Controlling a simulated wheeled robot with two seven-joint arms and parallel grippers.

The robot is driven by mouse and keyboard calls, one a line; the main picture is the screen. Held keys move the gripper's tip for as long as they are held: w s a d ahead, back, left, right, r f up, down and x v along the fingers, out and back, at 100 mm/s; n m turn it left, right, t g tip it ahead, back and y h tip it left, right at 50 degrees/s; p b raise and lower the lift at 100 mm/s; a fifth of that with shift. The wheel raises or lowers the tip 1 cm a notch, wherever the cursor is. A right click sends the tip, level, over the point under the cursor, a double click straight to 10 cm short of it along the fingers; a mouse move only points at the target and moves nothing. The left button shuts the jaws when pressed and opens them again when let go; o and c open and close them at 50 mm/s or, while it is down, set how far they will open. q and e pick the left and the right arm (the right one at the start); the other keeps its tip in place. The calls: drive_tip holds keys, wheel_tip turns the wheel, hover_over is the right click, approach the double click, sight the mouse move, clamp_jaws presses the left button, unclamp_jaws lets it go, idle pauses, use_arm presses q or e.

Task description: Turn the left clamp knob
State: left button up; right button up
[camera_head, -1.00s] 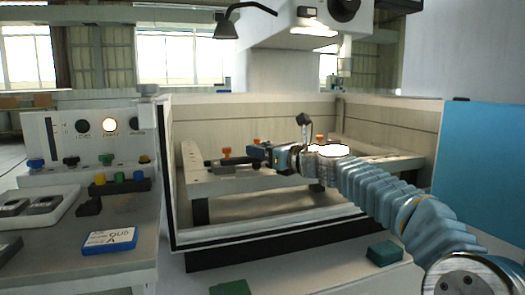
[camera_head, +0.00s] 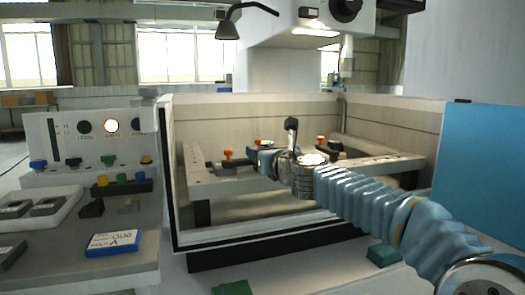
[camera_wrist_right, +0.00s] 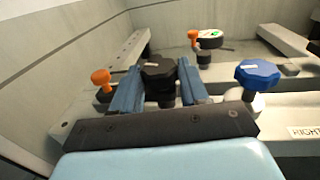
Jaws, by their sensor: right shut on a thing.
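My right gripper (camera_head: 262,160) reaches over the machine's work table from the right. In the right wrist view, its two blue fingers (camera_wrist_right: 160,88) are shut on a black knob (camera_wrist_right: 158,70) with a white mark on top. The fingers sit on either side of the knob. In the head view the gripper and arm hide this knob. No label naming it as left shows. A blue knob (camera_wrist_right: 257,72) with a white mark stands to its right, near a plate reading RIGHT (camera_wrist_right: 305,132). My left gripper is not in view.
An orange knob (camera_wrist_right: 101,78) stands close left of the fingers. The tank's front wall (camera_head: 270,234) lies below the arm. A control panel (camera_head: 90,130) stands at left.

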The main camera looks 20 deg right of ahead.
drive_tip(key=shift+m+h, duration=0.3)
drive_tip(key=shift+h, duration=0.2)
drive_tip(key=m+h, duration=0.2)
drive_tip(key=h, duration=0.1)
drive_tip(key=shift+a+f, duration=0.1)
drive_tip(key=shift+a, duration=0.3)
drive_tip(key=m+h, duration=0.2)
drive_tip(key=h, duration=0.2)
drive_tip(key=shift+a+m+g, duration=0.25)
drive_tip(key=shift+m+g, duration=0.05)
drive_tip(key=shift+m, duration=0.1)
drive_tip(key=m+g+h, duration=0.1)
drive_tip(key=h, duration=0.1)
drive_tip(key=m+g+h, duration=0.1)
drive_tip(key=m+h, duration=0.1)
drive_tip(key=m+g+h, duration=0.1)
drive_tip(key=h, duration=0.1)
drive_tip(key=shift+w+a+m+h, duration=0.25)
drive_tip(key=shift+m+h, duration=0.05)
drive_tip(key=shift+h, duration=0.1)
drive_tip(key=shift+g, duration=0.4)
drive_tip(key=o, duration=1.1)
drive_tip(key=shift+c, duration=0.2)
